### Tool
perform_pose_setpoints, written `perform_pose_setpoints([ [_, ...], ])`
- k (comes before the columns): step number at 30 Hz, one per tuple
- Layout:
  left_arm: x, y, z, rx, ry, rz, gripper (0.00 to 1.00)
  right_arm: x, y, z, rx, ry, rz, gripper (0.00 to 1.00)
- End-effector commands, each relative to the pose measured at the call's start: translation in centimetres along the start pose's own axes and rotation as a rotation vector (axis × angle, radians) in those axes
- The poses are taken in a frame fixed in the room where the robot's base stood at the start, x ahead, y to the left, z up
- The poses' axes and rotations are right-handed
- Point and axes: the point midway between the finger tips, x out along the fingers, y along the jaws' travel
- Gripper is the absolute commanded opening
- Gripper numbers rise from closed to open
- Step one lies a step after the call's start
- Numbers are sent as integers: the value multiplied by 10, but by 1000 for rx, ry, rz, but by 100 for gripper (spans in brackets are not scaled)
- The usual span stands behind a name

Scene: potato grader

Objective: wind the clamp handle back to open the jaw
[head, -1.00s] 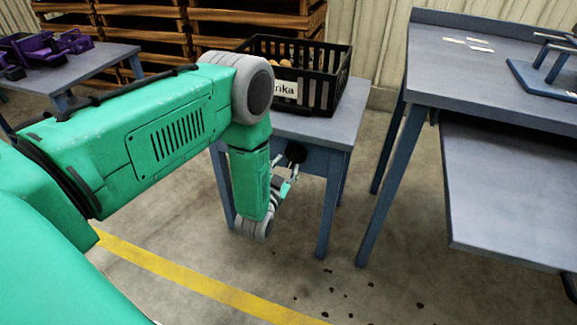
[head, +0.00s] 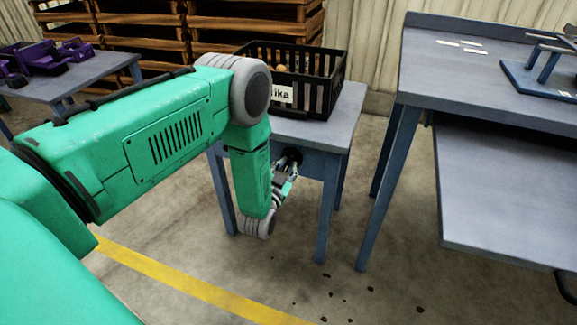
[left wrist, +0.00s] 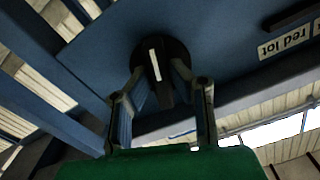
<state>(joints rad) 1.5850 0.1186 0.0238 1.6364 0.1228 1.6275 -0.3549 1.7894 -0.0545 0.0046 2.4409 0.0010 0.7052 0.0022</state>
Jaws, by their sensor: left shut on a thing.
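A dark round knob (head: 292,156) is on the front panel of the small blue-grey table (head: 345,115). In the left wrist view the knob has a black grip bar (left wrist: 160,85) with a white stripe across a round base. My left gripper (head: 287,172) reaches it from below and in front. In the left wrist view its two fingers (left wrist: 158,92) stand on either side of the grip bar and are shut on it. The fingertips are partly hidden against the dark base. No clamp jaw can be made out. My right gripper is not in view.
A black crate (head: 335,75) with a white label stands on the small table. A taller blue workbench (head: 480,80) with a lower shelf is at the right. Purple parts (head: 55,58) lie on a table at the left. Wooden pallets (head: 150,35) are stacked behind.

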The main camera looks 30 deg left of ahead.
Motion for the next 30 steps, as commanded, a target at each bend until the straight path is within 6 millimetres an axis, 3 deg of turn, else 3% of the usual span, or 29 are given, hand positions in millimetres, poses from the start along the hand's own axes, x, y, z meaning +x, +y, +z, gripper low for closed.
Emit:
perform_pose_setpoints([
  [11, -1, 1, -1, -232, 0, 2, 0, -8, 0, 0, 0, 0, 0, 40],
  [30, -1, 1, -1, -841, 0, 1, 0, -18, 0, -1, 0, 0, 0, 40],
])
